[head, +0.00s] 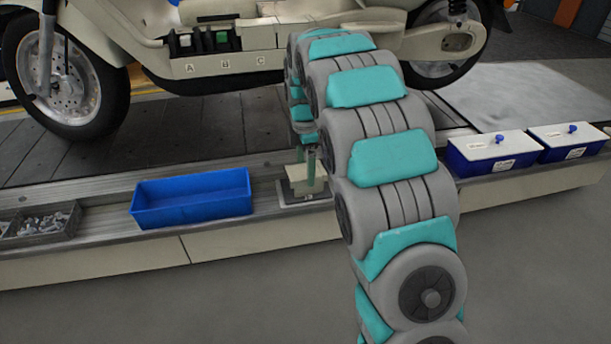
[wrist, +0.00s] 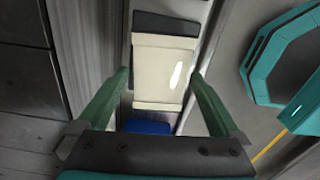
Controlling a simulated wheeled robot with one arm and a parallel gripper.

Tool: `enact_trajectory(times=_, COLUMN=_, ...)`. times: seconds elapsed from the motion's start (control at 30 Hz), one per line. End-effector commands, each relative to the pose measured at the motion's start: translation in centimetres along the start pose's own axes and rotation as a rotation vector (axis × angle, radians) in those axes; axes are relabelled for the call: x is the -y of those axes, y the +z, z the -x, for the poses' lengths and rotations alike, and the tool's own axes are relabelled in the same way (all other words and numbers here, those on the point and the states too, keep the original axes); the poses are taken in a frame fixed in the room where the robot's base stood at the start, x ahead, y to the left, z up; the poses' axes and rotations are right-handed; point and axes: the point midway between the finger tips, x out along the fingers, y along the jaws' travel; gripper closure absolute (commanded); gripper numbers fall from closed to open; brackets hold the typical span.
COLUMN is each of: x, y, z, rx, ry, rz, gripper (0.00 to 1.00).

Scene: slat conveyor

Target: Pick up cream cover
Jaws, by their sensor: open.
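The cream cover (wrist: 162,62) lies on a dark grey holder (wrist: 166,24) on the conveyor's edge ledge. In the head view the cover (head: 305,183) stands out behind my arm, which hides its right side. My gripper (wrist: 160,73) is open, with one green finger on each side of the cover in the wrist view and a visible gap at both sides. In the head view my gripper (head: 309,160) is just above the cover, mostly hidden by my arm. Whether the fingertips reach down to the cover's level I cannot tell.
An empty blue bin (head: 192,200) stands left of the cover. A grey tray of small metal parts (head: 42,222) is at far left. Two blue boxes with white lids (head: 497,150) stand at right. A cream scooter (head: 240,45) stands on the slats behind.

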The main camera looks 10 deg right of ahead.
Motion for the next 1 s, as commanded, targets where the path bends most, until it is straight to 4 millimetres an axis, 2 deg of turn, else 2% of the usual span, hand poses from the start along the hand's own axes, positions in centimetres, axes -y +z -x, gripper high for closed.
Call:
enact_trajectory(times=0.1, x=0.1, y=0.1, z=-2.0, rx=0.000, ry=-0.002, rz=-0.001, gripper=0.00)
enact_trajectory(times=0.2, x=0.1, y=0.1, z=-3.0, rx=0.001, ry=-0.002, rz=0.000, gripper=0.00)
enact_trajectory(times=0.43, x=0.1, y=0.1, z=-3.1, rx=0.001, ry=0.001, rz=0.000, gripper=0.00)
enact_trajectory(times=1.0, x=0.1, y=0.1, z=-3.1, rx=0.000, ry=0.001, rz=0.000, gripper=0.64)
